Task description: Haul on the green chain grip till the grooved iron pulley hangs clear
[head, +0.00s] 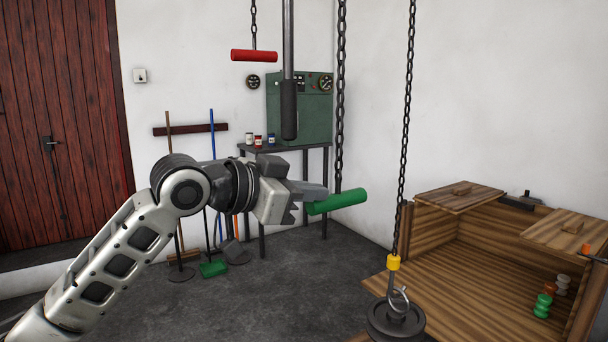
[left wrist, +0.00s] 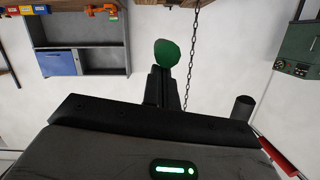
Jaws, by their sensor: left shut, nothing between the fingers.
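The green chain grip (head: 340,201) is a green cylinder, hanging at the lower end of a dark chain in the head view. Its round end shows in the left wrist view (left wrist: 167,52), just beyond my fingertips. My left gripper (head: 318,191) is shut and empty, at the left end of the grip; I cannot tell whether it touches it. The grooved iron pulley (head: 395,324) is a dark wheel with a ring, below a yellow collar (head: 393,262) on another chain. The picture's lower edge cuts it off, so what is under it is hidden. My right gripper is not in view.
A red grip (head: 254,56) hangs on a chain, upper middle. A dark rod with a thick sleeve (head: 289,110) hangs near my left gripper. An open wooden crate (head: 470,265) with coloured pieces stands right. A green panel box (head: 300,95) is on a table behind.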

